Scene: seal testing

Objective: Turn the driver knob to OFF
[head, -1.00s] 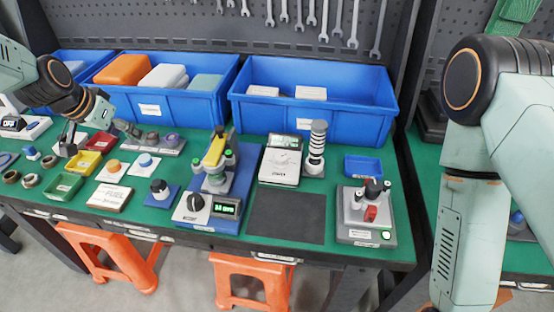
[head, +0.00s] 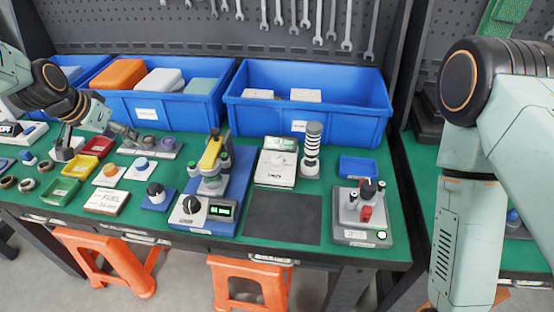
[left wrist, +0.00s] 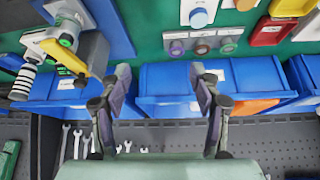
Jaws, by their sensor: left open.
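A black round knob (head: 191,205) with a pale pointer line sits on the front left of a blue instrument (head: 225,190), beside a lit green display (head: 221,211). I take it to be the driver knob; its setting labels are too small to read. A yellow-topped part stands at the back of this instrument, which also shows in the left wrist view (left wrist: 105,20), knob unseen. My left gripper (head: 131,134) is over the left of the bench, behind and left of the knob, apart from it. In the left wrist view its fingers (left wrist: 160,72) are spread and empty.
Blue bins (head: 307,100) line the back of the bench. A white scale (head: 275,165) and a grey device (head: 362,215) stand right. A dark mat (head: 283,217) is bare.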

